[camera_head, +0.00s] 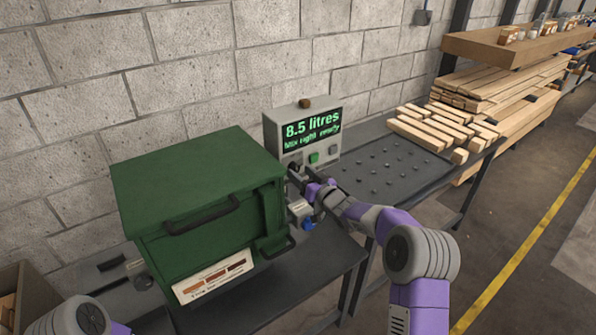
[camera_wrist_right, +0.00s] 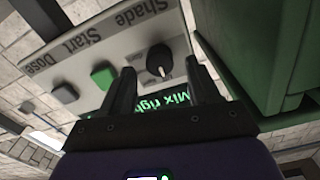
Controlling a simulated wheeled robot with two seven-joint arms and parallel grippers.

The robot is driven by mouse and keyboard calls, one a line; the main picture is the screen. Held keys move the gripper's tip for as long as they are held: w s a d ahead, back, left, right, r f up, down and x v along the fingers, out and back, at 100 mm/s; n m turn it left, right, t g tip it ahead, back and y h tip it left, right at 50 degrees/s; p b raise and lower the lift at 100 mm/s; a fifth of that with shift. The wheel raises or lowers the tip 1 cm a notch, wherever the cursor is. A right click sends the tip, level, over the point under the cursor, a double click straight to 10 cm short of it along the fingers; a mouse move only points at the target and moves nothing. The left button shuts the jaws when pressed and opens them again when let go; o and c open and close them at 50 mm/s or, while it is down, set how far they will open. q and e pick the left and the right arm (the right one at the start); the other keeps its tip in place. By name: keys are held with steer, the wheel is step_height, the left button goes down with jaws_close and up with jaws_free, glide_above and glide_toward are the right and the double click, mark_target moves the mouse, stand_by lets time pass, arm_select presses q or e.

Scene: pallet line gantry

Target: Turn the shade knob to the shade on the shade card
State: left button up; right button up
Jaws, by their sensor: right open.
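The shade knob (camera_wrist_right: 158,60) is a black round knob with a white pointer line, under the word Shade in the right wrist view, which is upside down. My right gripper (camera_wrist_right: 161,80) is open, with its fingers apart and the knob seen in the gap between the fingertips; I cannot tell whether they touch it. In the head view my right gripper (camera_head: 298,177) is at the lower left of the grey control box (camera_head: 272,135) and mostly hides the knob. A card with brown swatches (camera_head: 214,277) is on the green machine's front; its writing is too small to read. My left gripper is out of view.
The box's screen (camera_head: 313,128) reads 8.5 litres. A green button (camera_wrist_right: 103,76) and a grey button (camera_wrist_right: 65,93) sit beside the knob. The green machine (camera_head: 200,190) stands close to my right gripper. Timber (camera_head: 440,125) lies to the right.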

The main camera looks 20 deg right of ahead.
steer(key=shift+x, duration=1.1)
steer(key=shift+c, duration=0.2)
steer(key=c, duration=1)
